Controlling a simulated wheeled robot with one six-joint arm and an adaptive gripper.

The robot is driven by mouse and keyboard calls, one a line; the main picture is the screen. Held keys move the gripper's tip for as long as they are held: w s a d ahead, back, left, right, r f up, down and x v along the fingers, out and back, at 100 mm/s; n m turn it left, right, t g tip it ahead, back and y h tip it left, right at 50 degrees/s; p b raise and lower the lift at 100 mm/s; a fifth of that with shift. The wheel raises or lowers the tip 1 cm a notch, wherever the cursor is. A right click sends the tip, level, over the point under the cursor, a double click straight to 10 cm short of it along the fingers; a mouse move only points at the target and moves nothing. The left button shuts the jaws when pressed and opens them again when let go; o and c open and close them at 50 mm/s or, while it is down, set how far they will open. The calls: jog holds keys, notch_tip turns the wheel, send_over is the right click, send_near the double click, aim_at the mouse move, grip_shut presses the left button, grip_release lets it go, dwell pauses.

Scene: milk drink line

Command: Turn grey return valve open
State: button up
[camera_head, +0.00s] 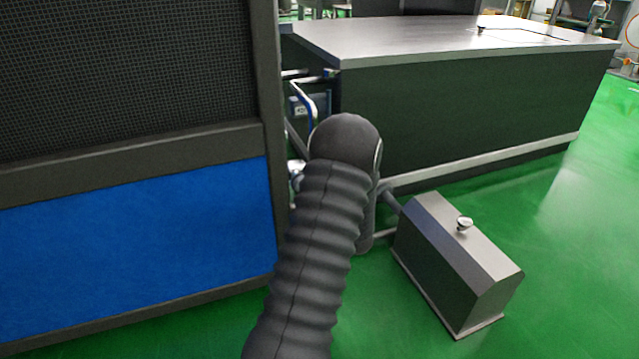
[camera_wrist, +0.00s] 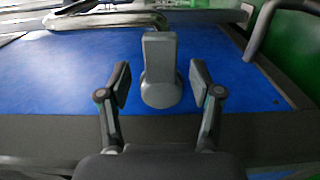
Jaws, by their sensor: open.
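The grey return valve (camera_wrist: 161,72) shows in the wrist view as an upright flat grey handle on a round base, in front of a blue panel. My gripper (camera_wrist: 160,84) is open, with one finger to the left of the valve handle and one to the right. A gap shows between each fingertip and the handle. In the head view my dark ribbed arm reaches toward the gap between two machines, and it hides the valve and my gripper there.
A large dark cabinet with a blue lower panel (camera_head: 140,250) stands at left. A long steel-topped unit (camera_head: 450,110) stands behind. A small metal box with a knob (camera_head: 450,265) sits on the green floor at right. Pipes (camera_head: 308,105) run in the gap. The floor at far right is clear.

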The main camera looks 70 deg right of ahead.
jog(key=v, duration=0.7)
jog(key=shift+a, duration=0.2)
jog(key=shift+s, duration=0.1)
